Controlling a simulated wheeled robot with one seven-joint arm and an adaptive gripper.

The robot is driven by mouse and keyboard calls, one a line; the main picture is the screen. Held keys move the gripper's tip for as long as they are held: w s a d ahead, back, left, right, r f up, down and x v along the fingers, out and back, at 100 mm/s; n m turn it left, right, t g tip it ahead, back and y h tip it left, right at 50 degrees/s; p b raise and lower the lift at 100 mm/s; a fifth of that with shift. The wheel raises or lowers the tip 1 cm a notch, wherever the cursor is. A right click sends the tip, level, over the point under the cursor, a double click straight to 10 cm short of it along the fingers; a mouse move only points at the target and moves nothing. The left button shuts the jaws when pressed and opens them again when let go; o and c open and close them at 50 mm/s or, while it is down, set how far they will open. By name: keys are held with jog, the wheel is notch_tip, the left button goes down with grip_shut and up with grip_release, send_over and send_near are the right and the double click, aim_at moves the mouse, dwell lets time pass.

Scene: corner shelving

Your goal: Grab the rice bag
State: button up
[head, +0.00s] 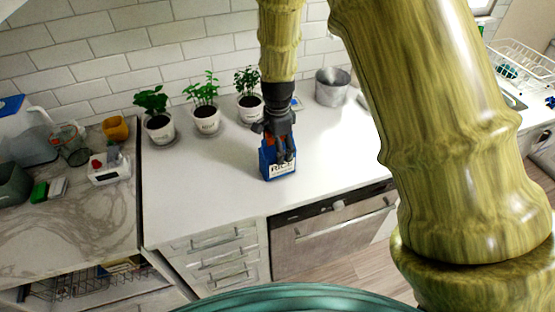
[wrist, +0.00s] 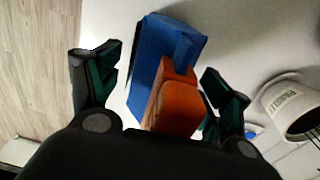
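The blue rice bag (head: 280,171), labelled RICE, stands upright on the white counter near its front edge. My gripper (head: 280,152) points down over the bag, with its fingers at the bag's upper part. In the wrist view the blue bag (wrist: 163,48) lies between my gripper's (wrist: 163,68) two spread fingers. An orange block-like part (wrist: 177,102) sits against the blue and closer to the palm; I cannot tell if it belongs to the bag. Gaps show between each finger and the bag, and neither finger clearly touches it.
Three potted plants (head: 207,119) stand along the wall behind the bag, and a metal bucket (head: 332,87) is behind it to the right. A white labelled pot (wrist: 297,108) is at the wrist view's right. The counter (head: 205,190) left of the bag is clear.

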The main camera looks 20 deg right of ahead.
grip_shut()
jog(key=shift+r, duration=0.1)
